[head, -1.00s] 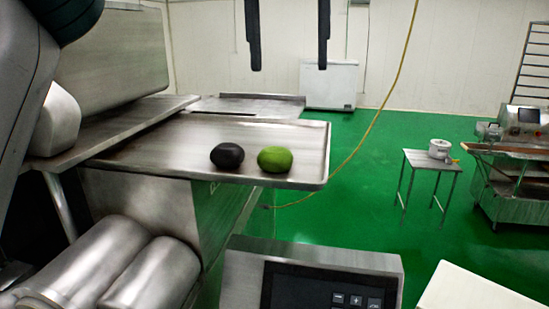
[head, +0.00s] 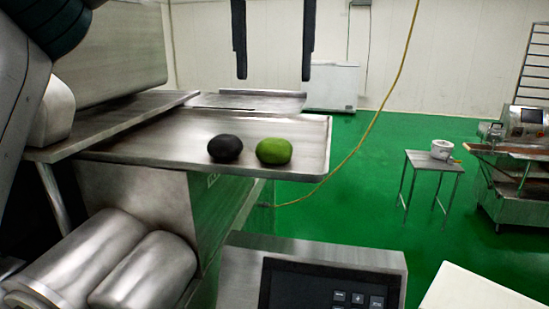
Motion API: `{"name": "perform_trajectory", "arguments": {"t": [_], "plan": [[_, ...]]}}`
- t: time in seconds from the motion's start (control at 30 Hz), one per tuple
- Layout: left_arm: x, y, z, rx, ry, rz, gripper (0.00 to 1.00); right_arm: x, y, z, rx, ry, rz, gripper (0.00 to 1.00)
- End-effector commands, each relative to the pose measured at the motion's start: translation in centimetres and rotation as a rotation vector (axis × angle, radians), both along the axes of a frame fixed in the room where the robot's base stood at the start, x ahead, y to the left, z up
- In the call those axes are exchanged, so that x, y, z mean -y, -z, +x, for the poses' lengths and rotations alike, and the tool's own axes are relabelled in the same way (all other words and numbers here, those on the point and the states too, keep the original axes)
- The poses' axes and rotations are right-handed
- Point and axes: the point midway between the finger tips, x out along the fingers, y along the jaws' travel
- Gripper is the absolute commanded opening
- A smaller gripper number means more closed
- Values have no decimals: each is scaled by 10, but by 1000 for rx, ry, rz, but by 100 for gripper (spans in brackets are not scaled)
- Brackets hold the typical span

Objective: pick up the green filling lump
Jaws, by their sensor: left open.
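The green filling lump (head: 274,151) lies on the metal tray (head: 313,140), towards its right end. A dark, nearly black lump (head: 225,148) lies just to its left, with a small gap between them. My left gripper (head: 273,78) hangs above the far side of the tray with its two dark fingers pointing down. The fingers are wide apart, with nothing between them. It is higher in the picture than the green lump and apart from it. My right gripper is not in view.
A metal plate (head: 115,118) overlaps the tray's left side. Metal rollers (head: 135,268) and a control panel (head: 325,288) are below in front. A small table with a white pot (head: 442,149) stands at right on the green floor. A yellow cable (head: 385,95) hangs behind the tray's right end.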

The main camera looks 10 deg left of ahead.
Motion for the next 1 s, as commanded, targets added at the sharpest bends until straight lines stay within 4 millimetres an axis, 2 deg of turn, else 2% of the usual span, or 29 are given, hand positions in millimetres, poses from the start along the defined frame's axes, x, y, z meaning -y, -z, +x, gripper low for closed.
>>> {"name": "perform_trajectory", "arguments": {"t": [0.03,0.1,0.4,0.6,1.0], "plan": [[0,13,0,-4,5,-1,70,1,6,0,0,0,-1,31],[0,26,0,-4,4,-1,70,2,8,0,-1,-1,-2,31],[0,67,0,-2,2,0,70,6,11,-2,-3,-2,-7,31],[0,76,0,0,-1,0,70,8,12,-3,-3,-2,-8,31],[0,78,0,0,0,0,70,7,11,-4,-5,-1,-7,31]]}}
